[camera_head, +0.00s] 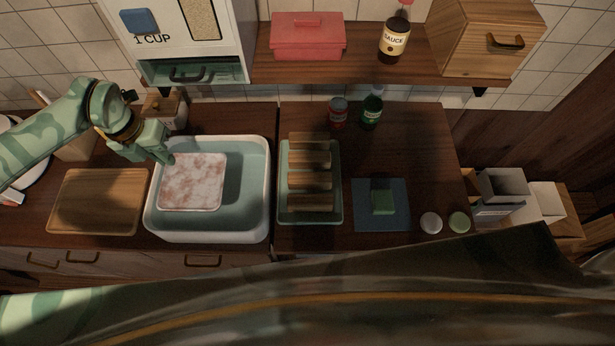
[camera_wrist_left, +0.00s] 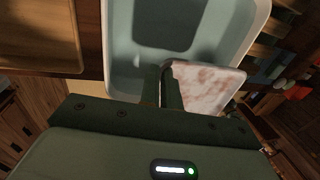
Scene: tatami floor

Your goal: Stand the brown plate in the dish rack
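The brown plate (camera_head: 192,182) is a square with rounded corners and a mottled pinkish-brown face. It shows face up over the white-rimmed wash basin (camera_head: 263,190). My left gripper (camera_head: 166,158) is at the plate's far left corner. In the left wrist view its two fingers (camera_wrist_left: 161,88) are close together at the edge of the plate (camera_wrist_left: 205,88), which overlaps the basin's rim. The gripper looks shut on the plate. The dish rack (camera_head: 310,171), with brown slats across a pale green tray, stands right of the basin. My right gripper is not in view.
A wooden board (camera_head: 97,203) lies left of the basin. Right of the rack are a blue mat (camera_head: 364,217) with a green block (camera_head: 383,202), and two small jars. A can (camera_head: 338,112) and a green bottle (camera_head: 371,109) stand behind. A shelf (camera_head: 360,70) overhangs the back.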

